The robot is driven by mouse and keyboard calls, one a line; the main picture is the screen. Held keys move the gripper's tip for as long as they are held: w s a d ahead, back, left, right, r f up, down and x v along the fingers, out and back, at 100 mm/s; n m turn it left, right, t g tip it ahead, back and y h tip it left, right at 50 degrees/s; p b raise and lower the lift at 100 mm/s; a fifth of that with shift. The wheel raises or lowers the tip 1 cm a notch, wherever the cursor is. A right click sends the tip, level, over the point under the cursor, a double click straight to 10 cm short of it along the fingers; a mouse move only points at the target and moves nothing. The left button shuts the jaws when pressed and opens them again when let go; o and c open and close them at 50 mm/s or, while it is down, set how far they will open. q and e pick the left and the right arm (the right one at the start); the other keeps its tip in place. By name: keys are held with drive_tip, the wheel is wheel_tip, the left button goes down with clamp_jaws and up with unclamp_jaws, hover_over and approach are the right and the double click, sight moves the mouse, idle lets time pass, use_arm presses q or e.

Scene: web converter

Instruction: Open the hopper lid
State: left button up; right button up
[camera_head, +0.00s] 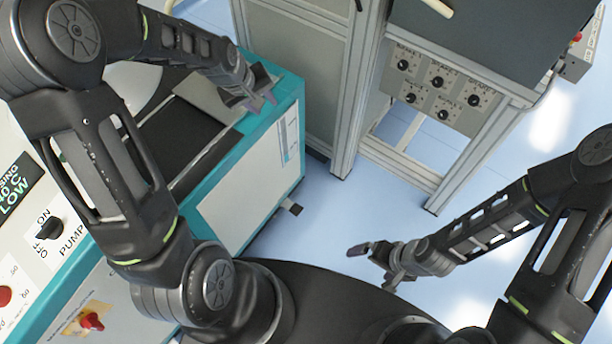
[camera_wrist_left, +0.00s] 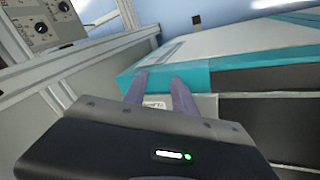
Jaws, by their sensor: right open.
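The white and teal machine (camera_head: 250,165) stands at the left in the head view. A dark rectangular area with grey edges (camera_head: 180,137) lies in its top, partly behind my left arm. I cannot tell whether this is the hopper lid or an opening. My left gripper (camera_head: 260,100) is over the machine's far teal edge, its fingers apart and empty. In the left wrist view its fingers (camera_wrist_left: 160,88) point at the teal corner (camera_wrist_left: 180,78), with a small white label between them. Contact is unclear. My right gripper (camera_head: 372,266) is open and empty above the floor.
A grey metal-framed cabinet (camera_head: 300,70) stands just beyond the machine. A panel with several black knobs (camera_head: 440,82) is at the upper right. A PUMP switch (camera_head: 50,228) and a red knob (camera_head: 92,321) are at the left. The blue floor (camera_head: 340,215) in the middle is clear.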

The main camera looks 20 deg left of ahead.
use_arm(q)
drive_tip(key=s+d+f+m+p, duration=0.1)
drive_tip(key=s+d+f+m, duration=0.1)
drive_tip(key=s+d+f, duration=0.2)
drive_tip(key=s+d+f+m+g+h+p, duration=0.1)
drive_tip(key=s+d+f+m, duration=0.2)
drive_tip(key=d+f, duration=0.6)
drive_tip(key=shift+s+d+h, duration=0.3)
drive_tip(key=shift+s+d, duration=0.15)
drive_tip(key=shift+s, duration=0.55)
